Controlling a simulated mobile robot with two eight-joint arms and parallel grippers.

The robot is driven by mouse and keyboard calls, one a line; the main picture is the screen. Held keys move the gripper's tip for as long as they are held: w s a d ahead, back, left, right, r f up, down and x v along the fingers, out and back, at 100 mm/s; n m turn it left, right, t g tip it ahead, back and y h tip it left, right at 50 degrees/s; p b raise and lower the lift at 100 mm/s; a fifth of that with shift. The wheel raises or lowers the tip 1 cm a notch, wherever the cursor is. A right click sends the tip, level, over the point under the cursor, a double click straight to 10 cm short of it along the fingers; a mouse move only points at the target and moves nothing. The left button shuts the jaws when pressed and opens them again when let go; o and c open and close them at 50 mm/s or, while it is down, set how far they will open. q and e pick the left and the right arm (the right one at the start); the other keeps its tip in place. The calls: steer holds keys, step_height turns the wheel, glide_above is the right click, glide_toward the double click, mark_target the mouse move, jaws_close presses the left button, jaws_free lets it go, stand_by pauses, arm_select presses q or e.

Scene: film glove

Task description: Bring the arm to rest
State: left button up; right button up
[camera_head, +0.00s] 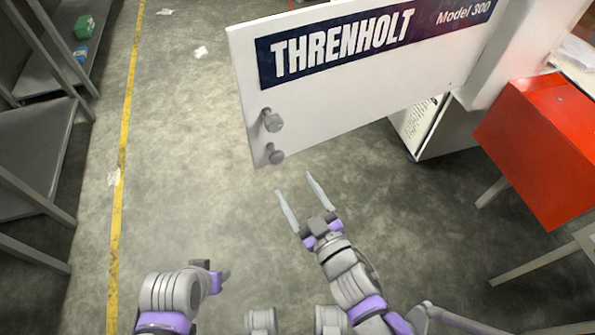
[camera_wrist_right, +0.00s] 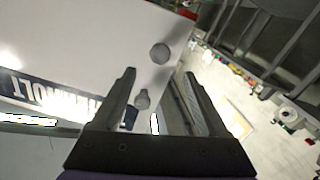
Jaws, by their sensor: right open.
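My right gripper (camera_head: 295,184) is open and empty, its two long fingers spread and pointing up the picture, over the floor. It stands just below the lower edge of the white THRENHOLT panel (camera_head: 350,105), with a visible space from the two grey knobs (camera_head: 273,121) in the head view. In the right wrist view the gripper (camera_wrist_right: 159,74) also shows open, with the white panel (camera_wrist_right: 90,50) and its knobs (camera_wrist_right: 160,53) beyond the fingers.
A red box (camera_head: 545,145) on legs stands at the right. Grey shelving (camera_head: 35,150) lines the left, beyond a yellow floor line (camera_head: 122,140). The concrete floor (camera_head: 180,150) between is mostly clear, with a few paper scraps (camera_head: 201,52).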

steer(key=s+d+f+m+g+h, duration=0.1)
steer(key=d+f+m+g+h, duration=0.5)
steer(key=d, duration=0.6)
steer(key=s+d+f+m+g+h, duration=0.1)
steer(key=s+d+f+g, duration=0.15)
steer(key=s, duration=0.35)
steer(key=s+d+f+m+g+h, duration=0.1)
steer(key=s+d+f+g, duration=0.15)
steer(key=s, duration=0.35)
arm_select(q)
step_height(320, 180, up, 25)
steer(key=w+t+p, duration=0.1)
steer(key=p, duration=2)
steer(key=shift+w+f+p, duration=0.15)
steer(key=shift+p, duration=0.15)
arm_select(e)
step_height(320, 180, up, 24)
steer(key=shift+w+a+r, duration=0.25)
steer(key=shift+a, duration=0.1)
